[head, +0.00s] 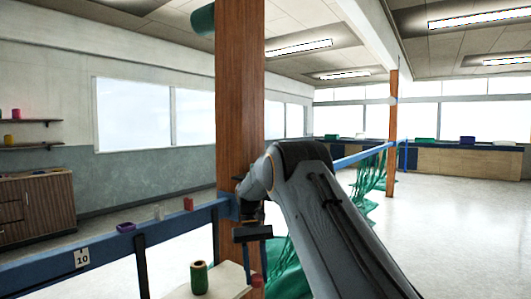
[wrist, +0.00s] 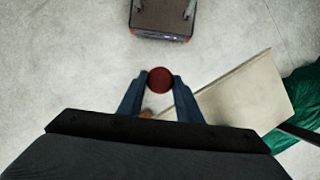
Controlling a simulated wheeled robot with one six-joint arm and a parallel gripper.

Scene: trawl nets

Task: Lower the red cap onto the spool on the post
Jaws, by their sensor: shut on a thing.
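My gripper (head: 254,268) points down in front of the wooden column in the head view. It is shut on the red cap (wrist: 160,80), which sits between the two blue fingertips in the wrist view. In the head view the cap (head: 257,281) shows at the fingers' lower end, beside the right edge of a pale board (head: 228,282). A green spool (head: 199,278) with a brownish top stands upright on that board, left of the gripper and apart from it. Whether a post runs through it, I cannot tell. The spool is not clearly seen in the wrist view.
The wooden column (head: 240,100) stands close behind my gripper. A blue rail (head: 165,228) carries a red block (head: 188,203), a purple piece (head: 126,227) and a 10 tag (head: 82,257). Green netting (head: 287,275) hangs to the right of the board. Open floor lies further right.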

